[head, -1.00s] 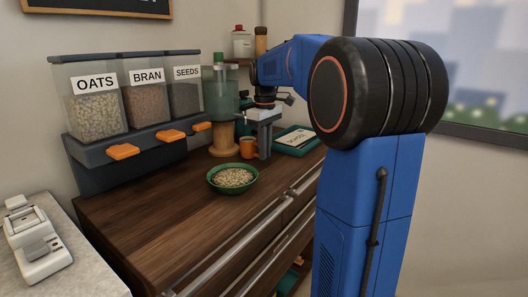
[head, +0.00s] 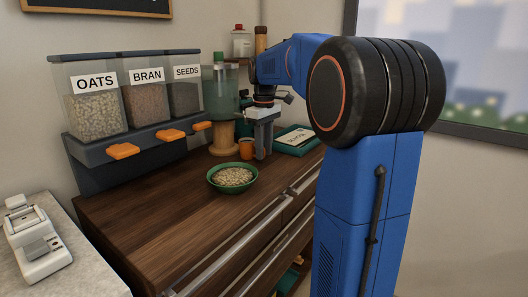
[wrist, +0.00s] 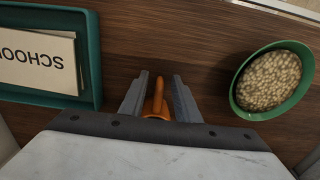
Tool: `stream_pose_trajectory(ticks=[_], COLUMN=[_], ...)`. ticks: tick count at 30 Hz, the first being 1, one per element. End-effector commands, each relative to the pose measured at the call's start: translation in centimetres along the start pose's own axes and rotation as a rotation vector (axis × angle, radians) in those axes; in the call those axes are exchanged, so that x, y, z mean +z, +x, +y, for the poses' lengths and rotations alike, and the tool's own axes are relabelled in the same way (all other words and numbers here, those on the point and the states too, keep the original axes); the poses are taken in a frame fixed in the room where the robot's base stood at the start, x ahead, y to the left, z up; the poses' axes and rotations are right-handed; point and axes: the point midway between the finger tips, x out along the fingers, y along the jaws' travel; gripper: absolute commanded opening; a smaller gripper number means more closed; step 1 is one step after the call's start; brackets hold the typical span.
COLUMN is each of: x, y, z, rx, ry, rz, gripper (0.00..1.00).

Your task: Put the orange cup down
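The orange cup (head: 247,149) stands upright on the dark wooden counter, behind the green bowl and beside a wooden-based stand. My gripper (head: 263,145) is low over the counter, just right of the cup in the head view. In the wrist view my gripper (wrist: 160,88) has its two fingers apart, with the orange cup's handle (wrist: 158,92) between them. Wood shows on both sides of the handle, so the fingers look clear of it. Most of the cup's body is hidden under the gripper's palm in that view.
A green bowl of oats (head: 232,178) stands in front of the cup; a teal tray (wrist: 94,70) with a card lies on the other side. Dispensers (head: 130,100) line the wall. The front left counter (head: 150,215) is clear.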

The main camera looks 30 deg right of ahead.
Motion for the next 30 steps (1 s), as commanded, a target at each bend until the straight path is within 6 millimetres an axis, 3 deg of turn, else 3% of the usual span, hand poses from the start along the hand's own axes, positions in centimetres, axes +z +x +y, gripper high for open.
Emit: stream_pose_trajectory(ticks=[16, 21, 30], x=[0.0, 0.0, 0.0], y=[-9.6, -10.9, -11.3], z=[0.0, 0.0, 0.0], rx=[0.001, 0.0, 0.0], ry=[0.0, 0.0, 0.0], rz=[0.001, 0.0, -0.001], gripper=[0.29, 0.29, 0.29])
